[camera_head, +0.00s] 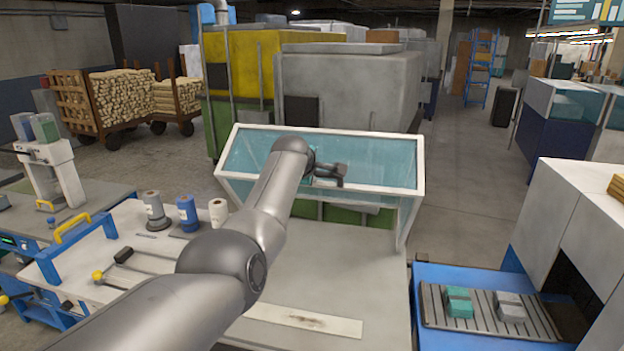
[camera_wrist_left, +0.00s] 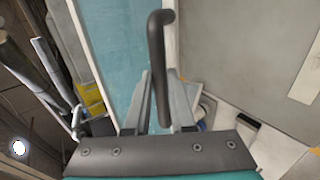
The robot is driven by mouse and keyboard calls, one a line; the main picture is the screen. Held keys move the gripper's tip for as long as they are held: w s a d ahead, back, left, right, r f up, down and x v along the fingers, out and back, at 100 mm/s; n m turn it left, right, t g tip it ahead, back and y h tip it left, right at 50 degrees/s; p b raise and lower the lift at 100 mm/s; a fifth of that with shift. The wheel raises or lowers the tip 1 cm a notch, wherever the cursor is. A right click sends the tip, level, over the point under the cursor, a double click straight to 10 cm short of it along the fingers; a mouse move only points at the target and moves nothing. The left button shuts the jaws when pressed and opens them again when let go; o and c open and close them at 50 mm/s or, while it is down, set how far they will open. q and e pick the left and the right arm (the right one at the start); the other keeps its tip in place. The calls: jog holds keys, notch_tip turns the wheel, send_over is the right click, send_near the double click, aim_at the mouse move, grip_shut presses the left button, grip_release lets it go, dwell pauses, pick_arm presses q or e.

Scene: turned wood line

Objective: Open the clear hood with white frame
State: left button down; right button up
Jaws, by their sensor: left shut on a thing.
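The clear hood with white frame (camera_head: 380,160) stands at the far end of the grey worktop, its bluish see-through panel tilted. It also shows in the left wrist view as a bluish panel with a white edge (camera_wrist_left: 110,50). My left arm reaches across the worktop to it, and my left gripper (camera_head: 328,174) is at the panel's middle. In the left wrist view a dark bent bar handle (camera_wrist_left: 156,45) runs between the fingers of the left gripper (camera_wrist_left: 161,90), which is shut on it. The head view hides most of the handle. My right gripper is not in view.
Spools, including a blue one (camera_head: 187,212), stand on the left bench. A blue table (camera_head: 430,325) with a roller tray of blocks is at right, beside a white machine (camera_head: 575,200). A pale strip (camera_head: 305,320) lies on the near worktop, which is otherwise largely clear.

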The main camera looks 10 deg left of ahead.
pick_arm(q)
jog(key=shift+w+r, duration=0.4)
jog(key=shift+w, duration=0.1)
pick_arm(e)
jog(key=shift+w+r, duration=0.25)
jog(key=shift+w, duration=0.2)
pick_arm(q)
jog(key=c, duration=0.8)
grip_release()
jog(key=shift+f, duration=0.1)
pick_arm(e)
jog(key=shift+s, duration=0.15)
pick_arm(q)
jog(key=shift+s, duration=0.2)
jog(key=shift+b+v, duration=0.45)
jog(key=shift+v, duration=7.1)
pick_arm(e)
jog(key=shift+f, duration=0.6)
pick_arm(q)
jog(key=shift+w, duration=0.1)
